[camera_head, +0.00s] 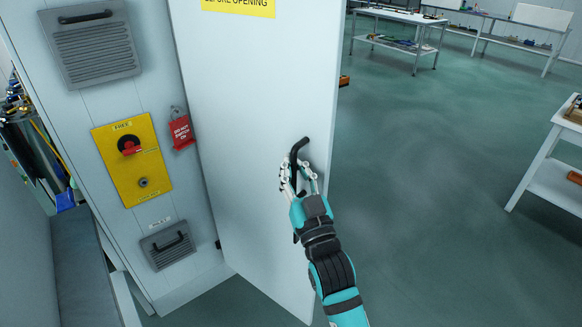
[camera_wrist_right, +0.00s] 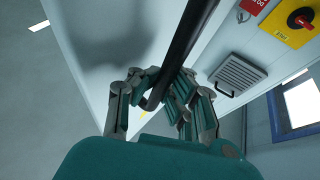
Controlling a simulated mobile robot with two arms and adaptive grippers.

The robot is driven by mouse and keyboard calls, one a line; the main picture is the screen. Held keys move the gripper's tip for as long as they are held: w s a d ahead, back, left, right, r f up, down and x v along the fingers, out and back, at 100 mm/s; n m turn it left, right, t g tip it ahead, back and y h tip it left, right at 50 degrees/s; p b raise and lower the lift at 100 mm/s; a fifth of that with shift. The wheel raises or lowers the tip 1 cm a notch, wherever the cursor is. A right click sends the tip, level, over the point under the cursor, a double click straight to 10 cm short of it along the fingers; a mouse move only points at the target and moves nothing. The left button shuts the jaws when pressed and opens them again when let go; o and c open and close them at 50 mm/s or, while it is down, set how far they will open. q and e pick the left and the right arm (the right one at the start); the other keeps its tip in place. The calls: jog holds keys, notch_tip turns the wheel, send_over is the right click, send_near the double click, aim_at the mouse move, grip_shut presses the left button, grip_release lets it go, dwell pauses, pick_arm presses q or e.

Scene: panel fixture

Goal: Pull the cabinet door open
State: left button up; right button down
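The cabinet door (camera_head: 255,130) is a pale panel with a yellow sign near its top. It stands out at an angle from the cabinet front (camera_head: 85,120), with open floor beyond its free edge. Its black handle (camera_head: 302,147) is near that edge and also crosses the right wrist view (camera_wrist_right: 182,45). My right gripper (camera_head: 299,176) is at the handle, with its fingers on both sides of the bar. In the right wrist view the gripper (camera_wrist_right: 160,95) appears closed around the handle's lower end. My left gripper is not in view.
The cabinet front carries a yellow switch plate (camera_head: 130,165), a red tag (camera_head: 181,131) and vents with black handles. A white table (camera_head: 545,165) stands at right and workbenches (camera_head: 400,18) at the back. The floor between is mostly clear.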

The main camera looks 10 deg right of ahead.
jog(key=shift+f, duration=0.15)
jog(key=c, duration=1.3)
grip_release()
jog(key=shift+s+d, duration=0.25)
jog(key=shift+d, duration=0.1)
jog(key=shift+c, duration=0.2)
jog(key=shift+a, duration=0.15)
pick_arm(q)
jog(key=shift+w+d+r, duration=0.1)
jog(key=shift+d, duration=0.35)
pick_arm(e)
jog(key=v, duration=1.2)
jog(key=shift+w, duration=0.1)
